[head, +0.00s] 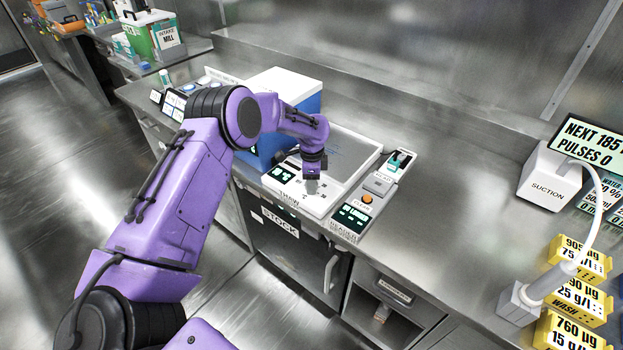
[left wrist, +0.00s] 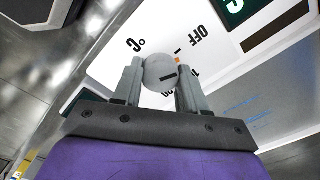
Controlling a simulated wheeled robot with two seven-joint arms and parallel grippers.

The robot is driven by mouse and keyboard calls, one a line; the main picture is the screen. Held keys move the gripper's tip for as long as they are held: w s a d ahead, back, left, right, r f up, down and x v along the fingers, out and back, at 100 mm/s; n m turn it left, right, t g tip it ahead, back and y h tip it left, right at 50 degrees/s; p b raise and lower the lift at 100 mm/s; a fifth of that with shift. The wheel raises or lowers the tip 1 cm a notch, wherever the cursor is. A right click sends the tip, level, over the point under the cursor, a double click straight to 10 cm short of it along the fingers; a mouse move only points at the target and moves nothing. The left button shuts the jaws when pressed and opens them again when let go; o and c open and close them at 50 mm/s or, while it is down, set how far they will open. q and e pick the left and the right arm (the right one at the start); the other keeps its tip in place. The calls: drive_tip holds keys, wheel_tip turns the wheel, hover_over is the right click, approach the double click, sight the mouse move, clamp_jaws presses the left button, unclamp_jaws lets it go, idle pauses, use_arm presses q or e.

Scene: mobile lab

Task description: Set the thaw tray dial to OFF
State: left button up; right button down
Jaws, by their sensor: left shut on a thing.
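The white thaw tray (head: 361,177) stands on the steel bench with its front panel facing the aisle. Other scale marks are partly covered by a finger. My left gripper (head: 313,176) reaches down over the panel, and in the left wrist view its two fingers (left wrist: 159,84) are shut on the dial. The dial's exact setting is unclear. My right gripper is not in view.
A blue and white box (head: 285,92) stands behind the tray at its left. A narrow reader panel (head: 352,217) with an orange button is close on the right. Further right are a suction unit (head: 545,178) and yellow labelled blocks (head: 580,258). The bench between is clear.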

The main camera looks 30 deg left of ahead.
use_arm(q)
drive_tip(key=shift+n+p, duration=0.4)
drive_tip(key=shift+n, duration=1.5)
drive_tip(key=o, duration=1.1)
drive_tip(key=shift+c, duration=0.2)
wheel_tip(320, 180, up, 10)
drive_tip(key=b, duration=0.2)
drive_tip(key=shift+r, duration=0.2)
